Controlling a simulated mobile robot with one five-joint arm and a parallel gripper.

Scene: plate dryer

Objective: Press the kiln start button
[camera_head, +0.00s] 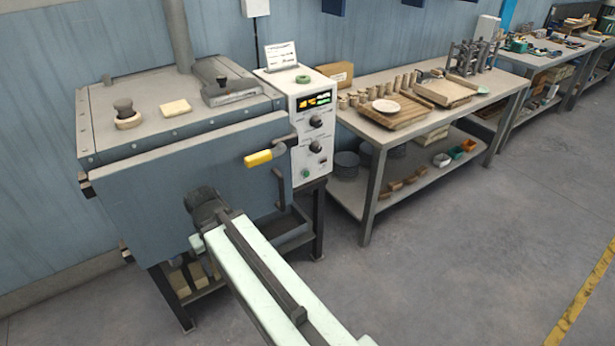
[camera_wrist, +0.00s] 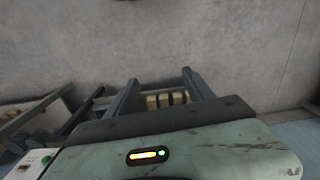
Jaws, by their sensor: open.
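The kiln (camera_head: 180,175) is a blue-grey box with a yellow-handled lever on its front. At its right is a white control panel (camera_head: 297,132) with a lit display and two dark knobs. A small green button (camera_head: 306,173) sits low on the panel; it looks like the start button. A green button also shows on a white panel at the lower left of the wrist view (camera_wrist: 46,160). My gripper (camera_head: 207,205) is dark, open and seemingly empty, in front of the kiln, left of and below the button, apart from it. Its fingertips are not clearly visible.
The yellow-handled lever (camera_head: 264,156) sticks out just left of the panel. A workbench (camera_head: 440,125) with pottery stands to the right. Bricks (camera_wrist: 165,100) lie under the kiln between its legs. The floor (camera_head: 450,250) at front right is clear.

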